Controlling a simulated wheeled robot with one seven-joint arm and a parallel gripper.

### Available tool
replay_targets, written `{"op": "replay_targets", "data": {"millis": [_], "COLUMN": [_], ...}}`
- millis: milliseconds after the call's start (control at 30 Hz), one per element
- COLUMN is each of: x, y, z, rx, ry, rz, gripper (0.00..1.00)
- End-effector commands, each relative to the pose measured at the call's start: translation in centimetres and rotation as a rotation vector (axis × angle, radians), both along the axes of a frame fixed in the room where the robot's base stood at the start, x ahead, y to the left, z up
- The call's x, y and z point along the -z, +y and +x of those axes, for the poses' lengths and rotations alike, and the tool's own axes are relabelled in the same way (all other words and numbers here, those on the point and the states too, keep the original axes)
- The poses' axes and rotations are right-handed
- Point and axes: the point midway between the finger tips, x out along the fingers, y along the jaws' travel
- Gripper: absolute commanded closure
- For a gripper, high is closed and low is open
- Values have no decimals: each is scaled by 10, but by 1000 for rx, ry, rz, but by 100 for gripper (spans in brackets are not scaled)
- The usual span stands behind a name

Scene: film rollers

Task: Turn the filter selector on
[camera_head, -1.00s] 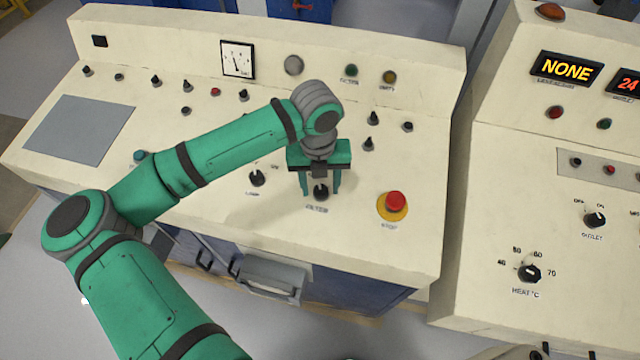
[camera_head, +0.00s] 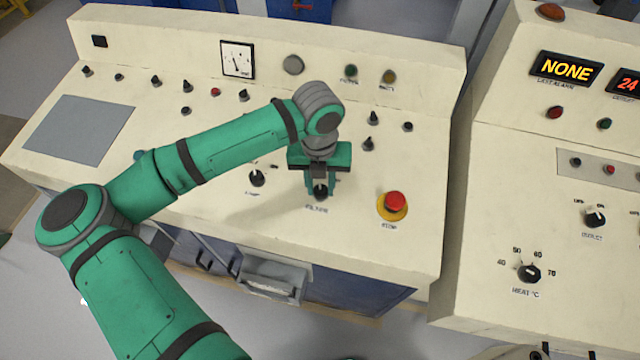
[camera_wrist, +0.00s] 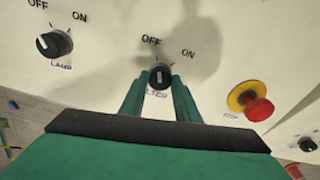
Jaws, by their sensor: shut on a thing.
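The filter selector (camera_head: 320,192) is a black knob on the cream console, above a label partly hidden in the wrist view. It also shows in the wrist view (camera_wrist: 160,77), with OFF marked at its upper left and ON at its upper right. Its white pointer line looks near upright, tilted slightly toward OFF. My gripper (camera_head: 320,185) is over the knob, pointing down, with its green fingers (camera_wrist: 159,82) closed on the knob's two sides.
The lamp selector (camera_head: 257,178) is left of the filter knob. A red stop button (camera_head: 395,202) on a yellow base stands close on the right. Small black knobs (camera_head: 369,144) stand behind my gripper. A second console (camera_head: 480,220) is at the right.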

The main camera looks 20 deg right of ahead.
Motion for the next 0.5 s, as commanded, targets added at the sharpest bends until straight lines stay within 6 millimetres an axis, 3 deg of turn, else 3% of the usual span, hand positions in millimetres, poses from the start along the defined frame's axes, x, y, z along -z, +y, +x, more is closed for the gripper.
{"op": "replay_targets", "data": {"millis": [500], "x": [-1], "y": [0], "z": [0], "rx": [459], "ry": [-27], "rz": [42], "gripper": [93]}}
